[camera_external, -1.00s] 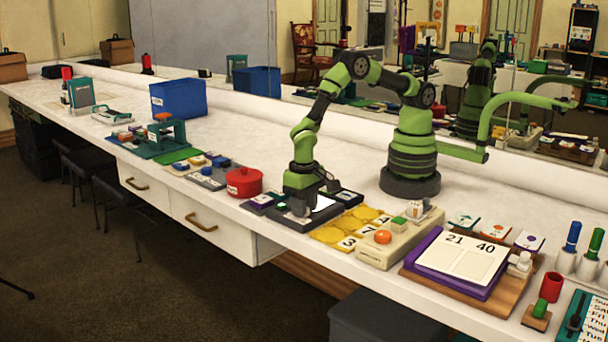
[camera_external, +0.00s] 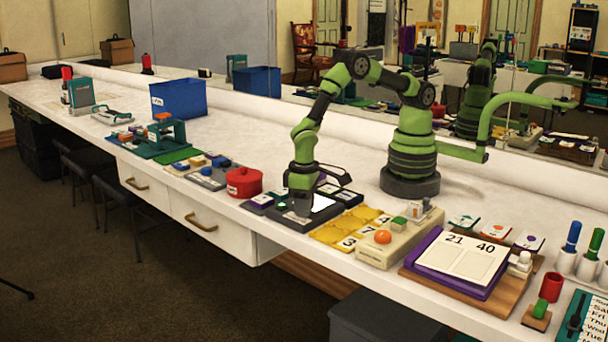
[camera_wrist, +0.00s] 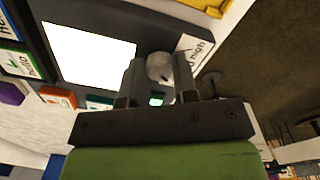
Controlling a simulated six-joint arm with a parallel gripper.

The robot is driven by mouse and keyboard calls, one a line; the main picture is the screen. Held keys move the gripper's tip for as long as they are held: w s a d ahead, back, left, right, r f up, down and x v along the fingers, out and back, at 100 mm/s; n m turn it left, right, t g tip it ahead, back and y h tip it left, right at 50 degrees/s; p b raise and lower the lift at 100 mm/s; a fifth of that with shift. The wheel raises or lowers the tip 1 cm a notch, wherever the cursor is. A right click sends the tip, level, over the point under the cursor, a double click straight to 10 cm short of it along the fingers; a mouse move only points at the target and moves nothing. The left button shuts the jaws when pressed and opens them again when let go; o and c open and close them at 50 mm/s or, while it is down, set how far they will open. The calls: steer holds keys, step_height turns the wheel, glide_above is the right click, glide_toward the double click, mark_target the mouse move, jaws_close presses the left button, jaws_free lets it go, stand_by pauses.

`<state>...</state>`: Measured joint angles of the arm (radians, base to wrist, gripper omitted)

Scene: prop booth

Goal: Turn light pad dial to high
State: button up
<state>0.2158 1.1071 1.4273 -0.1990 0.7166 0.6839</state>
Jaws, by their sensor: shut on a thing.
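The light pad (camera_external: 323,203) is a dark slab with a bright white panel, near the front edge of the counter. Its panel (camera_wrist: 90,52) fills the upper left of the wrist view. The grey round dial (camera_wrist: 160,67) sits at the pad's corner, beside a white label reading "high" (camera_wrist: 196,48). My gripper (camera_wrist: 157,80) is shut on the dial, one finger on each side. In the external view my gripper (camera_external: 300,208) points down at the pad's front corner and hides the dial. The dial's exact setting cannot be read.
A red pot (camera_external: 244,182) stands left of the pad. Yellow numbered tiles (camera_external: 345,232) and a beige box with an orange button (camera_external: 395,240) lie close on the right. Small labelled tiles lie behind the pad. The counter's front edge is close.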

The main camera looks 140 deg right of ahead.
steer(key=n, duration=0.4)
steer(key=shift+n, duration=0.4)
steer(key=n, duration=1.4)
steer(key=o, duration=0.9)
steer(key=shift+o, duration=0.2)
